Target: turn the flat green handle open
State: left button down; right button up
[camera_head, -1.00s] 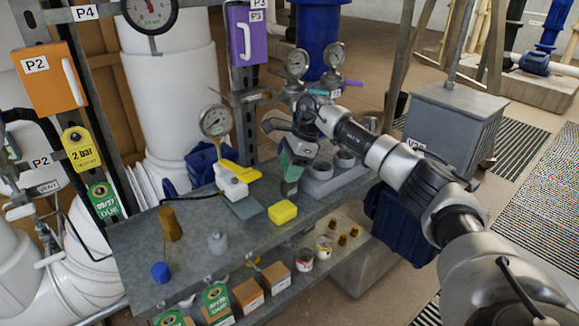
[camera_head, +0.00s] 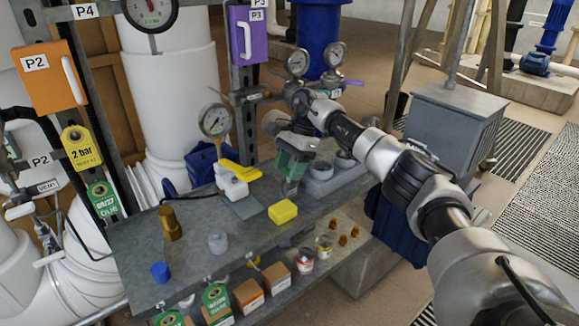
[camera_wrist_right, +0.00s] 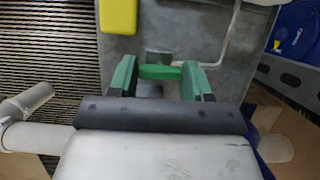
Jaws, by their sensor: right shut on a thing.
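The flat green handle (camera_wrist_right: 160,72) shows in the right wrist view as a short bar between the two green fingers of my right gripper (camera_wrist_right: 160,80). A grey metal fitting sits behind and below it. In the head view my right gripper (camera_head: 292,165) points down above the grey bench, its green fingers close together, and the handle is hidden by them there. The gripper is shut on the handle. How far the handle is turned cannot be told. My left gripper is not in view.
The grey bench (camera_head: 140,262) holds a yellow block (camera_head: 283,211), a white and yellow device (camera_head: 231,181), a brass piece (camera_head: 169,223) and a blue cap (camera_head: 160,271). A pressure gauge (camera_head: 215,121) stands at the back edge. A grey box (camera_head: 460,125) is at the right.

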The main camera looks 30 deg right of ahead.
jog(key=o, duration=0.9)
jog(key=v, duration=1)
jog(key=shift+d+r, duration=0.1)
jog(key=shift+r, duration=0.3)
jog(key=shift+f, duration=0.1)
